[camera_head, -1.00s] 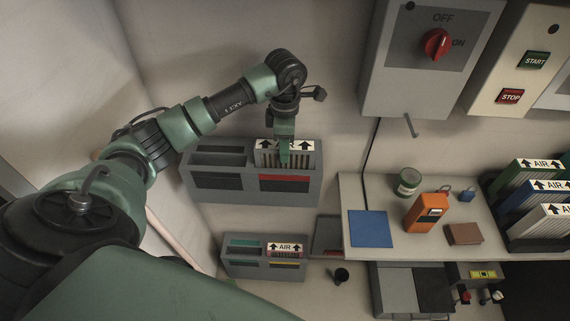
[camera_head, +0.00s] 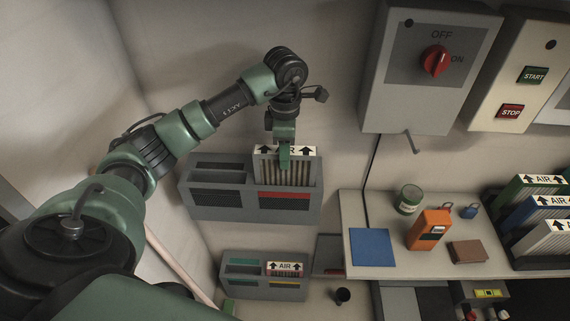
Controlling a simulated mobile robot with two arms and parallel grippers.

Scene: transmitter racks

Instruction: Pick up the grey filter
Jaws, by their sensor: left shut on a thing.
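The grey filter (camera_head: 300,173) has a pleated face and a white top label with black arrows. It sits upright in the right slot of the grey two-slot holder (camera_head: 215,212) on the wall, behind a red strip. My left gripper (camera_head: 284,160) comes down from above and is shut on the filter's top edge, covering part of its label. The filter's lower part is hidden in the holder. The left slot looks empty. My right gripper is not in view.
A smaller holder (camera_head: 240,287) with another AIR filter (camera_head: 284,268) stands below. On the shelf (camera_head: 392,261) at right are a blue mat (camera_head: 371,247), orange device (camera_head: 429,230), can (camera_head: 410,199) and brown block (camera_head: 467,252). Green, blue and white filters stand in a rack (camera_head: 545,262). Switch boxes hang above.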

